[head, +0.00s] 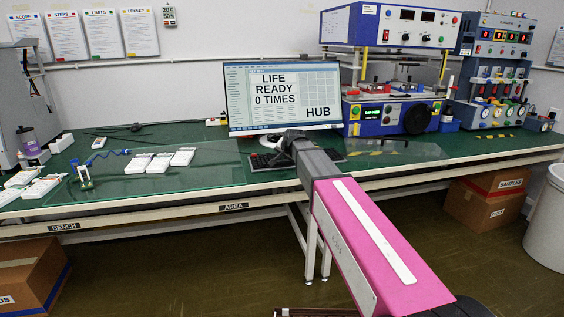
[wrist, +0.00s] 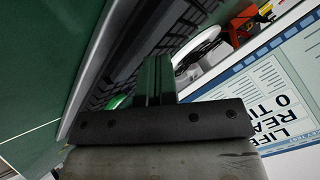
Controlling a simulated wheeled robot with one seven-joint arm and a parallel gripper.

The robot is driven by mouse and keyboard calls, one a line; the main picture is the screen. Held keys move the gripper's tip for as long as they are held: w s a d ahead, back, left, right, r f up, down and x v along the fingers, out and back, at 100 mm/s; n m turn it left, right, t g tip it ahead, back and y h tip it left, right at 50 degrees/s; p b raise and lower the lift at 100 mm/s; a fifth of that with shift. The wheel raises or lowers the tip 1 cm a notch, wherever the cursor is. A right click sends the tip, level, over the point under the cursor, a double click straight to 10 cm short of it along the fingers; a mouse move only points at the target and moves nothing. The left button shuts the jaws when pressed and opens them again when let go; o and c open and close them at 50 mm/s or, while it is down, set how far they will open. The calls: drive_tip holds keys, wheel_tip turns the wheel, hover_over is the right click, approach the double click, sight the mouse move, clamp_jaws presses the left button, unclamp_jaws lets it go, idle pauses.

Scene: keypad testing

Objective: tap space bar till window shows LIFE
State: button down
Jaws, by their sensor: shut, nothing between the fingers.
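The monitor (head: 300,80) stands at the back of the bench and its window reads "LIFE READY 0 TIMES" with "HUB" at the lower right. It also shows tilted in the wrist view (wrist: 285,95). A black keyboard (head: 262,161) lies in front of the monitor, partly covered by my arm in the head view. In the wrist view the keyboard (wrist: 125,42) runs diagonally behind my gripper (wrist: 153,72), whose fingers are together and empty over the keys. I cannot tell the space bar apart, or whether the fingertips touch a key.
The green bench (head: 215,175) is clear left of the keyboard. Blue test equipment (head: 392,116) stands right of the monitor. A white round object (wrist: 205,45) sits beyond the keyboard.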

sight(283, 161)
idle(0.5)
drive_tip(key=shift+r, duration=0.8)
drive_tip(key=shift+r, duration=0.1)
drive_tip(key=shift+r, duration=2.4)
